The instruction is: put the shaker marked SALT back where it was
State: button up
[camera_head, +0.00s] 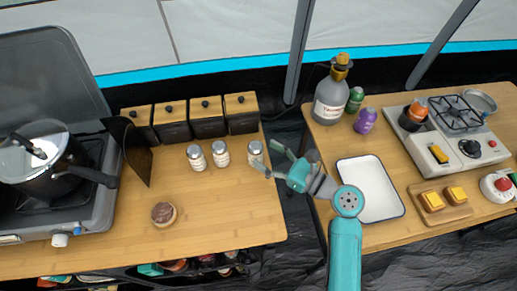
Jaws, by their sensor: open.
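Three similar shakers with pale metal caps stand upright in a row on the left wooden table: a left shaker (196,157), a middle shaker (220,154) and a right shaker (255,149). Their labels are too small to read, so I cannot tell which is marked SALT. My gripper (265,157) is open at the table's right edge, reaching in from the right. Its fingertips are at the right shaker and partly overlap it in the picture. I cannot tell whether they touch it.
Several black canisters with wooden lids (207,103) stand behind the shakers. A stove with a pot (45,165) is at left, and a round brown item (163,214) lies in front. A gap separates the right table, which holds a white tray (370,188) and a grey bottle (331,100).

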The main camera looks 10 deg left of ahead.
jog(key=v, duration=0.8)
jog(key=shift+s, duration=0.1)
dwell(0.3)
